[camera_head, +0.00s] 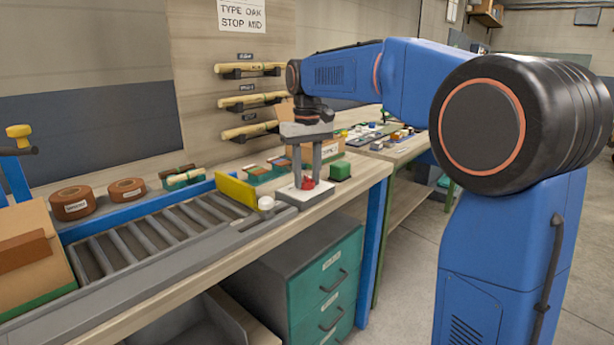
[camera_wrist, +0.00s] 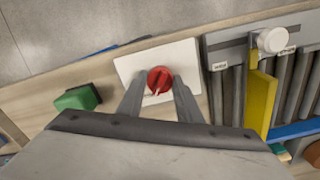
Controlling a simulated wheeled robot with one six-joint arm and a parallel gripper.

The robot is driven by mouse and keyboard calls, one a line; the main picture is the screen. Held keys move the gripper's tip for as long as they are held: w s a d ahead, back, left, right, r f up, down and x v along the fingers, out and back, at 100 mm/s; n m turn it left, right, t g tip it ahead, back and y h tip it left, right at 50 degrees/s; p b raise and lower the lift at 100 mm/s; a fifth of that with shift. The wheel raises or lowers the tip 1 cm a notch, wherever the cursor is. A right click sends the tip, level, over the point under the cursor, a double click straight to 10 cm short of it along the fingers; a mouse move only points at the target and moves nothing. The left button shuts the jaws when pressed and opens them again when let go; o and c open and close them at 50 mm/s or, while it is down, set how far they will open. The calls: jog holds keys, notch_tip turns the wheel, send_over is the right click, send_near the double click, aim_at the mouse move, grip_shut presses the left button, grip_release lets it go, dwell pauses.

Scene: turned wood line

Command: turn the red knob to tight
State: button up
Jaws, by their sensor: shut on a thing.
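The red knob (camera_wrist: 160,80) sits on a pale plate (camera_wrist: 185,53) at the bench edge. It has a white pointer mark on its lower side in the wrist view. The knob also shows in the head view (camera_head: 307,184), at the right end of the roller line. My gripper (camera_wrist: 159,82) reaches down from above, with one finger on each side of the knob, shut on it. Any tight or loose marks on the plate cannot be made out.
A white knob (camera_wrist: 272,40) and a yellow stop plate (camera_wrist: 260,98) stand beside the pale plate, by the rollers (camera_head: 150,235). A green block (camera_head: 340,170) lies close on the other side. Teal drawers (camera_head: 335,285) are below the bench.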

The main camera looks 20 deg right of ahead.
aim_at(307, 177)
jog(key=shift+m, duration=0.8)
jog(key=o, duration=1)
jog(key=shift+o, duration=0.2)
jog(key=shift+r, duration=0.15)
notch_tip(307, 177, up, 17)
jog(key=shift+r, duration=0.1)
